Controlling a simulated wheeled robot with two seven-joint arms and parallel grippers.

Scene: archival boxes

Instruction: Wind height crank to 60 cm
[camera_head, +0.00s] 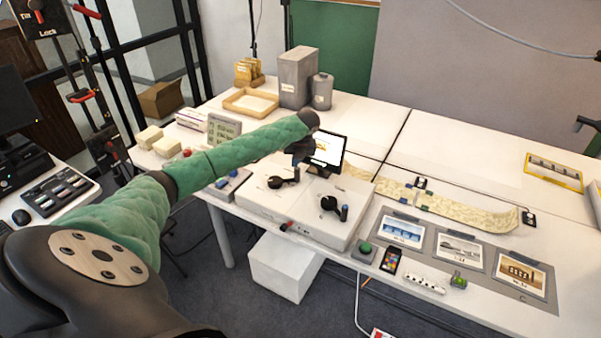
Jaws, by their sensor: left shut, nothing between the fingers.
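My left arm in its green sleeve reaches from the lower left across the desk. My left gripper (300,150) is a small dark shape at its far end, in front of the monitor. It is shut and empty; its fingertips are hard to make out. Two black crank-like parts, one at left (276,182) and one at right (329,203), sit on white boxes below it, apart from the gripper. A dark stand (85,97) with red handles and a "Tilt Lock" label is at the far left. I cannot tell which part is the height crank, and no height reading is legible. My right gripper is not in view.
A monitor (327,151), grey archival box (298,77), grey canister (322,92) and wooden tray (251,102) stand on the white desk. A map strip (470,212) and picture cards (460,250) lie to the right.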

